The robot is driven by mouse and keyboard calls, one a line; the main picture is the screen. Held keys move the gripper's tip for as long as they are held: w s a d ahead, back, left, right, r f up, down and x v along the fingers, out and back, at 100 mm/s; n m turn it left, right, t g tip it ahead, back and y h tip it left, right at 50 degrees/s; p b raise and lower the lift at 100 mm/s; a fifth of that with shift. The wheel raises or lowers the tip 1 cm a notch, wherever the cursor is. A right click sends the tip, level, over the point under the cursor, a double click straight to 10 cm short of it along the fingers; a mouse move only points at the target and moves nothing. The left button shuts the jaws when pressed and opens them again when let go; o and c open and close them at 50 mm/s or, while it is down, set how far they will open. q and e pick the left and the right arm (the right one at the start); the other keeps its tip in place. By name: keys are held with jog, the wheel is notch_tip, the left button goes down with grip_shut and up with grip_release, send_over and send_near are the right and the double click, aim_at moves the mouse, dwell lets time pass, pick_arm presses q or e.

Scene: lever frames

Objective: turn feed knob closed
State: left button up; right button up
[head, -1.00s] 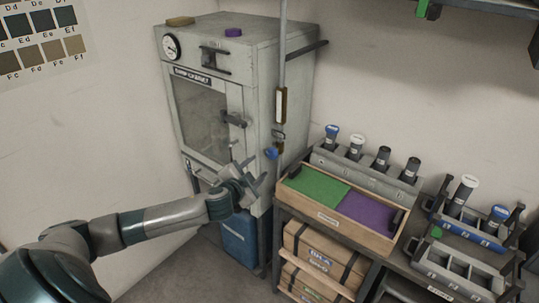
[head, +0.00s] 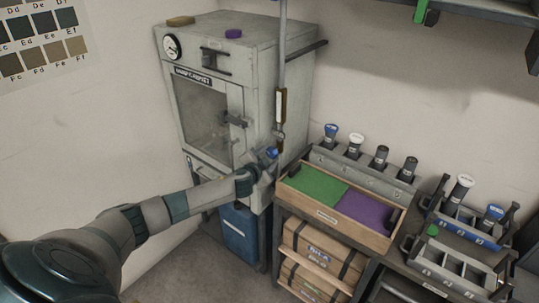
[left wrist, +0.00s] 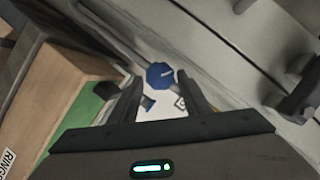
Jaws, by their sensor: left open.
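The feed knob, a blue cap (head: 272,152), sits by the pipe at the right front edge of the grey cabinet. It also shows in the left wrist view (left wrist: 160,74), between and a little beyond my fingertips. My left gripper (head: 265,160) is open, with one finger to each side of the knob in the wrist view. I cannot tell whether either finger touches it. My right gripper is not in view.
The grey cabinet (head: 258,85) stands behind and left of the knob. A vertical pipe (head: 282,60) rises above it. A wooden tray (head: 325,216) with green and purple pads is to the right. A blue bin (head: 240,236) is below.

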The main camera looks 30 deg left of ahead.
pick_arm(q)
jog(key=shift+w, duration=0.2)
jog(key=shift+c, duration=0.4)
jog(key=c, duration=0.7)
